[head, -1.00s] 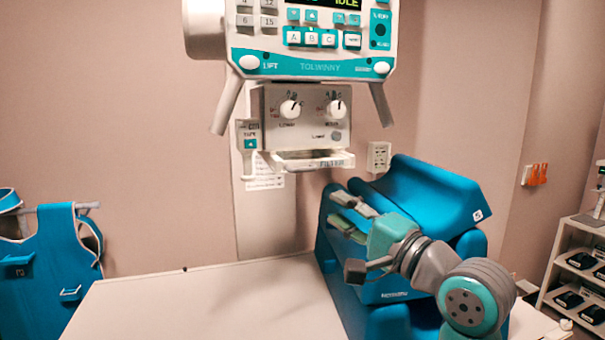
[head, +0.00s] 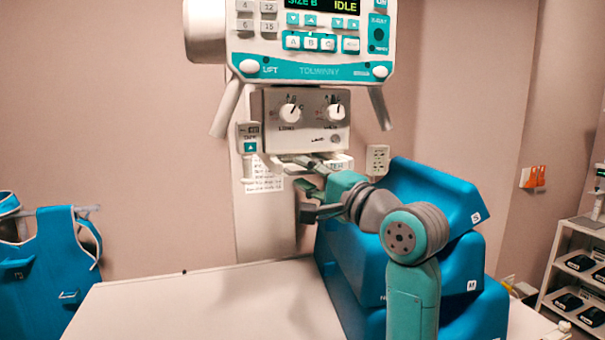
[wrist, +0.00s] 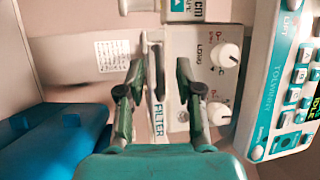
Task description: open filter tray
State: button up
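The filter tray sits under the two-knob collimator box (head: 305,122). In the head view its FILTER label (head: 341,161) shows only in part behind my gripper (head: 298,172). In the wrist view the tray (wrist: 157,82) is a thin pale strip with its FILTER label (wrist: 160,121), running between the two fingers of my gripper (wrist: 159,72). The fingers stand apart on either side of it, with gaps visible, so the gripper is open. How far the tray sticks out from the box cannot be told.
The console (head: 310,40) hangs above the box, its display reading IDLE. The pale table top (head: 205,305) is clear at left. A tape unit (head: 249,138) hangs at the box's left.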

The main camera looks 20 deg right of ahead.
jog(key=shift+w+a+r, duration=0.1)
jog(key=shift+w+a, duration=0.15)
jog(key=shift+w, duration=0.25)
grip_shut()
